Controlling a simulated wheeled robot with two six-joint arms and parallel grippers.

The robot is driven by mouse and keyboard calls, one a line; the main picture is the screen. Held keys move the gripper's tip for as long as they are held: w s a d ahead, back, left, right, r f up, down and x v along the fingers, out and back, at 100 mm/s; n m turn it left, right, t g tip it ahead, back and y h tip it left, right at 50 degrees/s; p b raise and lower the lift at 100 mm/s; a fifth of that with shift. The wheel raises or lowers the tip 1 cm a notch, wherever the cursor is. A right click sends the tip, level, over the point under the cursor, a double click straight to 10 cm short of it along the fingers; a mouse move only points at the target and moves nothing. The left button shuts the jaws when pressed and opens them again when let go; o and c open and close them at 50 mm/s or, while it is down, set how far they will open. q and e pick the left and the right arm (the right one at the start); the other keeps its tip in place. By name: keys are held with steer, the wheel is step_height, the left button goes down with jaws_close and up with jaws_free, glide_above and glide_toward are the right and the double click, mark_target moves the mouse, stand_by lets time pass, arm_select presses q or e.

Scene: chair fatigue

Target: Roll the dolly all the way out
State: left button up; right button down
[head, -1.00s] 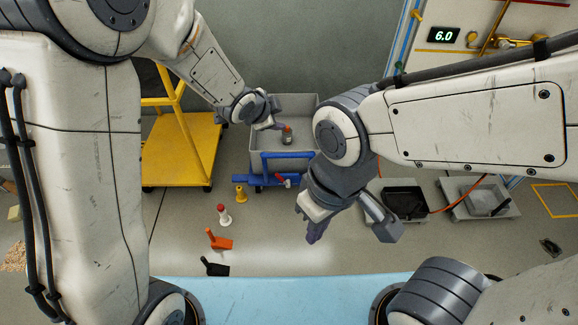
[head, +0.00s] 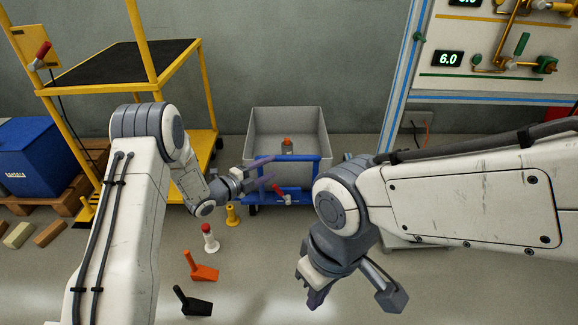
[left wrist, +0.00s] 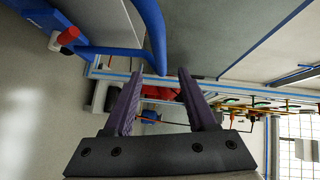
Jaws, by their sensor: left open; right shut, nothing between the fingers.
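The dolly is a low blue frame (head: 312,178) with an upright blue bar at the front, carrying a grey bin (head: 310,118). A bottle with an orange-red cap (head: 287,146) is inside the bin. A red-tipped lever (head: 281,193) sits low on the dolly's front. My left gripper (head: 268,173) is open beside the left end of the blue bar. In the left wrist view the bent blue bar (left wrist: 152,25) reaches to between the open fingertips (left wrist: 162,68); contact cannot be told. My right gripper (head: 316,297) is shut and empty, in front of the dolly.
A yellow cart (head: 202,100) stands left of the dolly. A yellow post (head: 232,214), a red-topped white post (head: 210,238), an orange wedge (head: 202,269) and a black wedge (head: 193,303) stand on the floor. A gauge panel (head: 490,60) is at right.

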mark_target(287, 160)
arm_select(q)
steer(key=b+x, duration=0.4)
steer(key=x, duration=0.4)
steer(key=shift+w+d+f, duration=0.15)
steer(key=shift+w+d, duration=0.3)
jaws_close()
steer(key=shift+a, duration=0.1)
stand_by(0.8)
